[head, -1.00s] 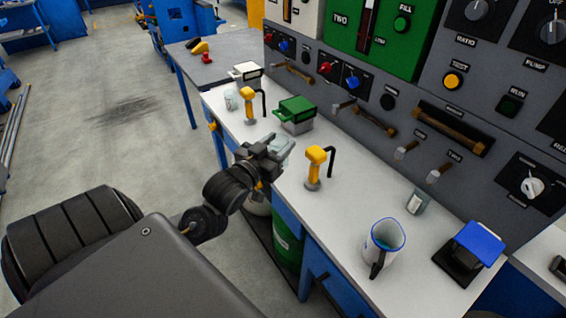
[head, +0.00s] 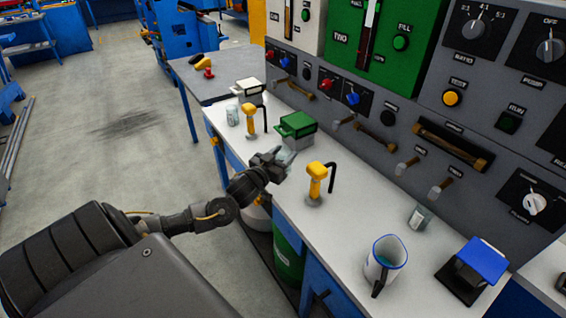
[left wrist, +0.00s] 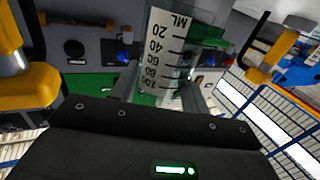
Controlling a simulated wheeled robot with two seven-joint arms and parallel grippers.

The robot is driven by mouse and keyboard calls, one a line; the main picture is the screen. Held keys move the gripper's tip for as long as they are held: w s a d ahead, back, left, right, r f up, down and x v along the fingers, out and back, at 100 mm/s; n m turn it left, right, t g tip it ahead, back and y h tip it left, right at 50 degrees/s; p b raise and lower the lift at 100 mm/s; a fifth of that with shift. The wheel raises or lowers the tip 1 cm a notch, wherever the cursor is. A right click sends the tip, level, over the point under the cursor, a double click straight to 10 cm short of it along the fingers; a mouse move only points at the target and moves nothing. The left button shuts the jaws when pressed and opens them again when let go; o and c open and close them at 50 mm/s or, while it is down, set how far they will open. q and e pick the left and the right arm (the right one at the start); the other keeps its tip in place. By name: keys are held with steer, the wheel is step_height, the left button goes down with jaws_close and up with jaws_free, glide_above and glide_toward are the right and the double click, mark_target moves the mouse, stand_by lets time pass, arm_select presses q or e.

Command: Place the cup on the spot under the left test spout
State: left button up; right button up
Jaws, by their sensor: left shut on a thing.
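My left gripper (head: 278,161) is shut on a clear measuring cup (head: 288,157), near the front of the bench, in front of the green-lidded box. In the left wrist view the cup (left wrist: 160,50) shows black ML marks between the fingers. The left test spout (head: 251,118) is yellow with a dark bent pipe and stands farther along the bench. The cup is right of it, apart from it. The right spout (head: 316,184) stands nearer me, right of the cup. The spot under the left spout cannot be made out. My right gripper is not in view.
A green-lidded box (head: 297,128) stands just behind the held cup. Another clear cup (head: 233,116) stands left of the left spout. A white-lidded box (head: 249,90) is behind that spout. A jug (head: 385,260) and a small glass (head: 420,217) stand at the near right.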

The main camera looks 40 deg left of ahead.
arm_select(q)
steer(key=shift+w+a+f, duration=0.15)
steer(key=shift+f, duration=0.05)
steer(key=shift+w+a+f, duration=0.1)
steer(key=shift+w+f, duration=0.05)
steer(key=shift+f, duration=0.45)
steer(key=shift+w+a+f, duration=0.1)
steer(key=shift+w+f, duration=0.05)
steer(key=shift+f, duration=0.4)
steer(key=shift+f+p, duration=0.35)
steer(key=shift+f, duration=0.45)
steer(key=o, duration=0.9)
steer(key=shift+o, duration=1.6)
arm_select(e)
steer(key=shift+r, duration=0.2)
